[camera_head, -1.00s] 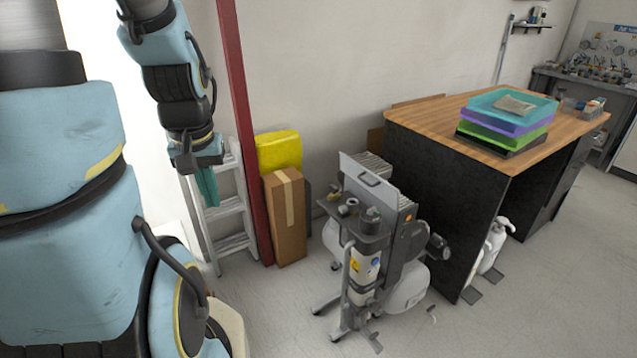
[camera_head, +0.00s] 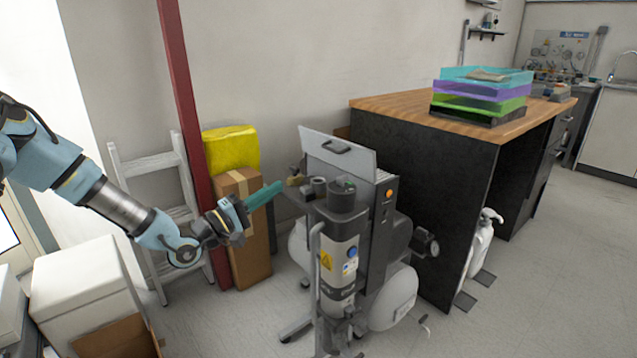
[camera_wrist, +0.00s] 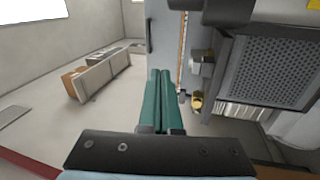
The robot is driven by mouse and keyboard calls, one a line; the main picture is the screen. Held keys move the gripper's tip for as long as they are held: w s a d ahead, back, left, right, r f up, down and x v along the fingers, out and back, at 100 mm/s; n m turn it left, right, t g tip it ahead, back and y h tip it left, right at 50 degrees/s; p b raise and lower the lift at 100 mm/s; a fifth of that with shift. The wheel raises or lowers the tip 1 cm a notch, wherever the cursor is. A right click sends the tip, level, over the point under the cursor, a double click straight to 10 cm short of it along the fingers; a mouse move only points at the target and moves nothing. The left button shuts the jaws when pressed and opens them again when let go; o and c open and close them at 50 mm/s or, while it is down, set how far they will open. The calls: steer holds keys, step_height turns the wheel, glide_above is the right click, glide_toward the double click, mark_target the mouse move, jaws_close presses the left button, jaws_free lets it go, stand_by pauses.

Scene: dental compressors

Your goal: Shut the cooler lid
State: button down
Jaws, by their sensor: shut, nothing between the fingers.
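The compressor unit (camera_head: 340,255) stands on the floor in front of the black desk. A light grey flat panel with a dark handle, which looks like the cooler lid (camera_head: 325,160), stands raised and tilted at its top. My gripper (camera_head: 275,187) has green fingers, pressed together and empty, pointing right at the near left side of the unit's top. In the wrist view the shut fingers (camera_wrist: 157,102) show at centre, with a perforated grey casing (camera_wrist: 268,68) to their right. I cannot tell whether the fingertips touch anything.
The wood-topped desk (camera_head: 400,104) with stacked trays (camera_head: 482,95) stands right behind the unit. A cardboard box (camera_head: 250,262), a yellow bag (camera_head: 232,150), a red post (camera_head: 186,120) and a ladder (camera_head: 150,172) are along the wall. A white box (camera_head: 80,285) is lower left.

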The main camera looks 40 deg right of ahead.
steer(key=s+d+r+g+h+p, duration=0.1)
steer(key=d+r, duration=0.4)
steer(key=d, duration=0.8)
steer(key=shift+s+d+r, duration=0.2)
steer(key=shift+s, duration=0.4)
steer(key=shift+r+p, duration=0.1)
steer(key=shift+p, duration=0.25)
